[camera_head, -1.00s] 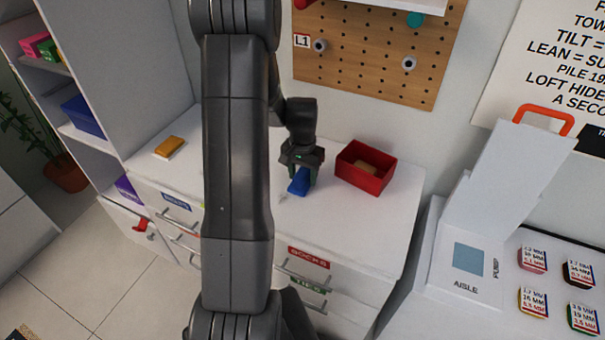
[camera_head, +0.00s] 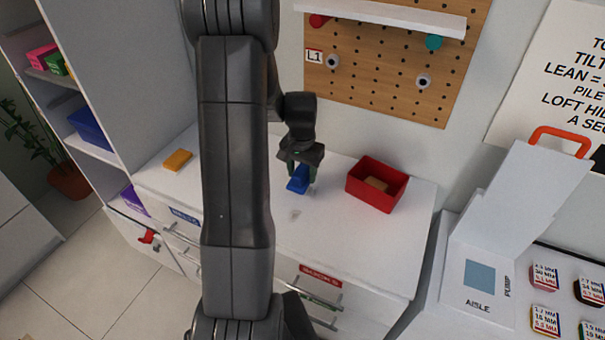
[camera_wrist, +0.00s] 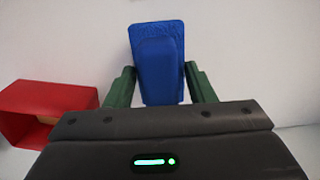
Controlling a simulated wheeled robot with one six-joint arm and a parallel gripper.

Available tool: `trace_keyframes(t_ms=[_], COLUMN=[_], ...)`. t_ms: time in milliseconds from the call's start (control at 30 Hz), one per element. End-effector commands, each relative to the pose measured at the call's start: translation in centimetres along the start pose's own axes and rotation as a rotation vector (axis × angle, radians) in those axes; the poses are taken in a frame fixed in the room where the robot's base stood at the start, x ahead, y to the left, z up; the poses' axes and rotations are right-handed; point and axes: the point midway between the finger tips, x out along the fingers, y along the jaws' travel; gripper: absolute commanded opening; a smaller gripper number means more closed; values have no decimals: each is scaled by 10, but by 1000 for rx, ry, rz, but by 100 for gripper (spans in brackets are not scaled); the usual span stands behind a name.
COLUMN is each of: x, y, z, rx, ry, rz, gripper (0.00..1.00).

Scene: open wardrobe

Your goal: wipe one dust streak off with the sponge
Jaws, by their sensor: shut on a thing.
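The blue sponge (camera_head: 298,182), a block with a wider textured pad, is held at the white dresser top. My gripper (camera_head: 302,168) is shut on it from above. In the wrist view the sponge (camera_wrist: 158,60) sits between the two green fingers of my gripper (camera_wrist: 162,86). A faint grey dust streak (camera_head: 295,214) lies on the dresser top, just in front of the sponge and apart from it. I cannot tell whether the pad touches the surface.
A red open box (camera_head: 373,197) with a tan block inside stands right of the sponge; it also shows in the wrist view (camera_wrist: 50,98). An orange block (camera_head: 178,160) lies at the dresser's left. A pegboard (camera_head: 395,75) is on the wall behind. The front dresser top is clear.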

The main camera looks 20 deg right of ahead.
Motion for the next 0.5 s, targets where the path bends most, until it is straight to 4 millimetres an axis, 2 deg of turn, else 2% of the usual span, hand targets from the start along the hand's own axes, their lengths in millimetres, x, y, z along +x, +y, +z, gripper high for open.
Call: trace_keyframes(t_ms=[33, 300, 500], x=[-8, -32, -36], y=[0, -1, -1], z=[0, 3, 4], rx=[-1, -4, -5], ry=[1, 0, 0], rz=[0, 0, 0], gripper=[24, 24, 24])
